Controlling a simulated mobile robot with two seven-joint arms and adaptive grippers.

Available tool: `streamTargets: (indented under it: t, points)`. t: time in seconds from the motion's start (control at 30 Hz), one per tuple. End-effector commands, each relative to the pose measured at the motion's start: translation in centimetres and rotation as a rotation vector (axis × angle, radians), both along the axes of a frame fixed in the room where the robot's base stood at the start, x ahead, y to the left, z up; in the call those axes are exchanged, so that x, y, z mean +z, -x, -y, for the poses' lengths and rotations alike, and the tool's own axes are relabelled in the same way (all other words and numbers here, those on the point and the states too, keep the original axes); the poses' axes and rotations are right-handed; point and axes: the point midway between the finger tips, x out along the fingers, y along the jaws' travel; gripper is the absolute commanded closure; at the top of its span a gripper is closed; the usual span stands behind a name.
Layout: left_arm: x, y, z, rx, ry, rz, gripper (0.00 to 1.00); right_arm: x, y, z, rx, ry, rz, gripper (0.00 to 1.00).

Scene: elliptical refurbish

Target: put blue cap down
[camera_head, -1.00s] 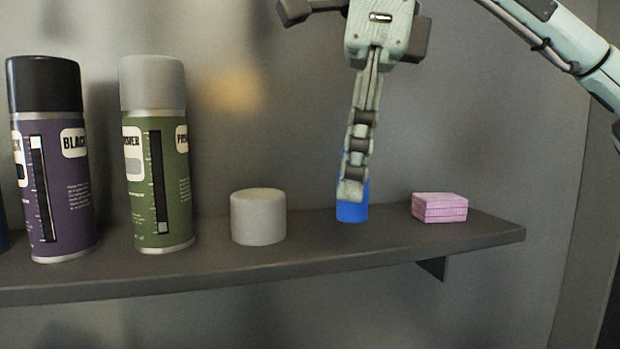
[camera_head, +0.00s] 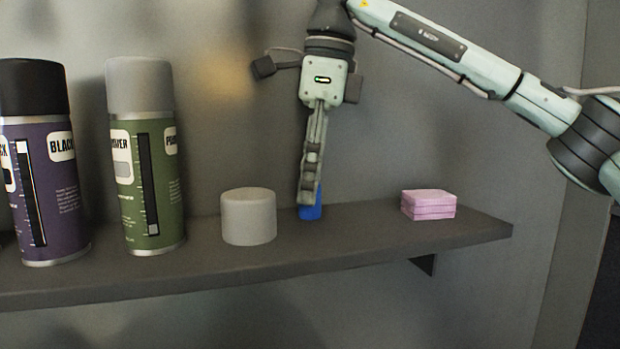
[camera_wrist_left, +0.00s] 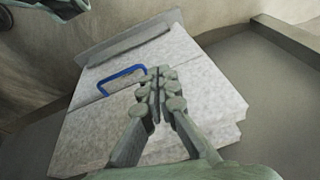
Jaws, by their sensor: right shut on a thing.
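The blue cap (camera_head: 311,213) is at the shelf surface in the head view, between the grey cap and the pink block. My right gripper (camera_head: 308,197) points down from above and is shut on the blue cap. Its fingers hide much of the cap's upper part. I cannot tell whether the cap's base touches the shelf (camera_head: 340,246). My left gripper (camera_wrist_left: 160,76) shows only in the left wrist view, with its fingers together and nothing seen between them.
A grey cap (camera_head: 249,217), a green spray can (camera_head: 147,190) and a purple spray can (camera_head: 47,200) stand to the left. A pink block (camera_head: 428,205) lies to the right. The left wrist view shows a pale panel (camera_wrist_left: 100,120) with a blue handle (camera_wrist_left: 120,78).

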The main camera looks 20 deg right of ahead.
Motion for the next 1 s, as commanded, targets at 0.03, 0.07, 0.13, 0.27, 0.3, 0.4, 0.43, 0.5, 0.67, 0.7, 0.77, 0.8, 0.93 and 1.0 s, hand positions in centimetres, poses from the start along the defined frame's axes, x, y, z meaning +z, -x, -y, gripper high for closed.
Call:
streamTargets:
  t: [0.03, 0.07, 0.13, 0.27, 0.3, 0.4, 0.43, 0.5, 0.67, 0.7, 0.77, 0.8, 0.93, 1.0]
  points:
    - [0.0, 0.0, 0.0, 0.000, 0.000, 0.000, 1.00, 0.1, 0.0, 0.0, 0.000, 0.000, 0.000, 0.91]
    - [0.0, 0.0, 0.0, 0.000, 0.000, 0.000, 1.00, 0.1, 0.0, 0.0, 0.000, 0.000, 0.000, 0.91]
    - [0.0, 0.0, 0.0, 0.000, 0.000, -0.001, 1.00, 0.0, 0.0, 0.0, 0.000, 0.000, 0.000, 0.91]
    - [-0.1, 0.1, 0.0, 0.000, -0.002, -0.004, 1.00, -0.4, 0.0, 0.0, 0.000, 0.000, 0.000, 0.91]
    - [0.2, 0.1, 0.0, 0.000, -0.003, -0.004, 1.00, -0.3, 0.0, 0.0, 0.000, 0.000, 0.000, 0.71]
    - [0.3, 0.2, 0.0, 0.000, -0.003, -0.004, 1.00, -0.3, 0.0, 0.0, -0.001, 0.000, 0.000, 0.59]
    - [0.3, 0.2, 0.0, 0.000, -0.003, -0.004, 1.00, -0.3, 0.0, 0.0, -0.001, 0.000, 0.000, 0.55]
    - [0.3, 0.3, 0.0, 0.000, -0.003, -0.006, 1.00, -0.3, 0.0, 0.0, -0.001, 0.000, 0.000, 0.54]
    - [0.2, 0.3, 0.0, 0.000, -0.003, -0.007, 1.00, -0.3, 0.0, 0.0, -0.001, 0.000, 0.000, 0.54]
    - [0.2, 0.3, 0.0, 0.000, -0.003, -0.006, 1.00, -0.2, 0.0, 0.0, -0.001, 0.000, 0.000, 0.54]
    - [0.4, 0.3, 0.0, 0.000, -0.003, -0.004, 1.00, 0.0, 0.0, 0.0, -0.001, 0.000, 0.001, 0.54]
    - [0.5, 0.2, 0.0, 0.000, -0.001, -0.001, 1.00, 0.3, 0.0, 0.0, 0.000, -0.001, 0.001, 0.54]
    - [0.0, 0.3, -0.1, 0.000, 0.000, -0.003, 1.00, 1.8, 0.1, 0.1, -0.001, -0.001, 0.001, 0.54]
    - [-0.3, 0.5, -0.2, 0.002, 0.000, -0.009, 1.00, 3.3, 0.2, 0.3, -0.002, -0.001, 0.002, 0.54]
